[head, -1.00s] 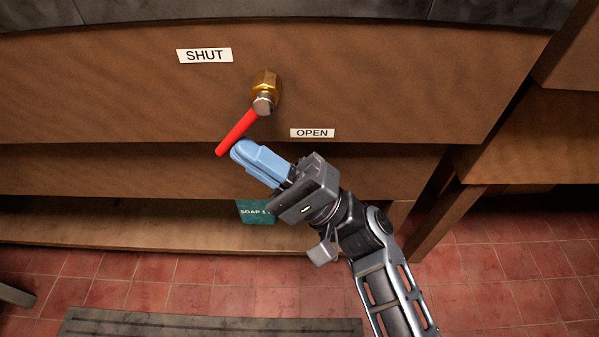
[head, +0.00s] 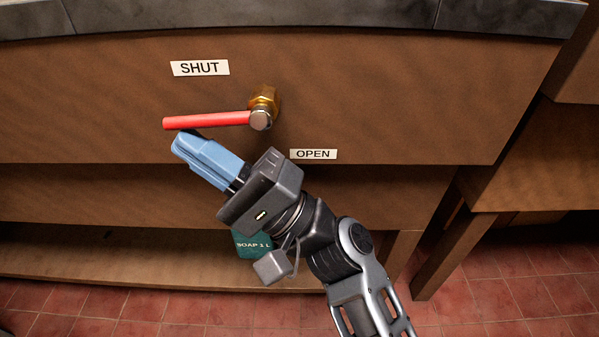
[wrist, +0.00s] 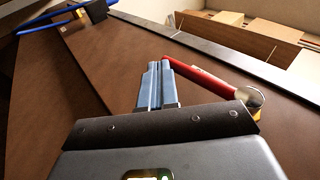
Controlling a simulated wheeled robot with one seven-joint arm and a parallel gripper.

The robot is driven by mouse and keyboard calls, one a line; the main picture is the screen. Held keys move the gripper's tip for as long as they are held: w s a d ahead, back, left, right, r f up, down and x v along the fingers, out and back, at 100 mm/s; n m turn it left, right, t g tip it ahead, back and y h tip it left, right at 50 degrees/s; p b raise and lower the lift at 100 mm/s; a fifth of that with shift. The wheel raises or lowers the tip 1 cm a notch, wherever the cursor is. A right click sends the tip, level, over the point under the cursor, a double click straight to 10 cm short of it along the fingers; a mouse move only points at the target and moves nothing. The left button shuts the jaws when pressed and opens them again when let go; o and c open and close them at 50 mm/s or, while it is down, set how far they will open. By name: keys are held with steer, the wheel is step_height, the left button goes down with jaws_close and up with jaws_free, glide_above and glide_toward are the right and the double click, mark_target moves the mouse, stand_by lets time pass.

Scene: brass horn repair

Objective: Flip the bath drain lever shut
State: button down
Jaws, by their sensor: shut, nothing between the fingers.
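The drain lever has a red handle (head: 207,120) on a brass valve (head: 264,103) set in the brown wooden panel. The handle lies nearly level, pointing left from its pivot, its free end slightly lower. The SHUT label (head: 200,68) is above it and the OPEN label (head: 313,154) is at lower right of the pivot. My gripper (head: 179,144) is shut and empty, its blue fingertips just below the handle's outer half. In the wrist view the fingertips (wrist: 160,66) are at the far end of the red handle (wrist: 205,78); they look touching or very close.
A dark stone edge (head: 300,18) runs along the top of the panel. A green soap container (head: 250,244) stands on the low shelf (head: 130,262), partly hidden by my arm. Wooden legs (head: 452,250) stand at right on the red tiles.

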steer(key=shift+a+r, duration=0.15)
steer(key=shift+r, duration=0.15)
steer(key=shift+f, duration=0.1)
stand_by(0.4)
step_height(320, 180, down, 14)
steer(key=s+b, duration=0.2)
steer(key=b, duration=0.2)
steer(key=shift+s+r, duration=0.2)
steer(key=shift+s, duration=0.15)
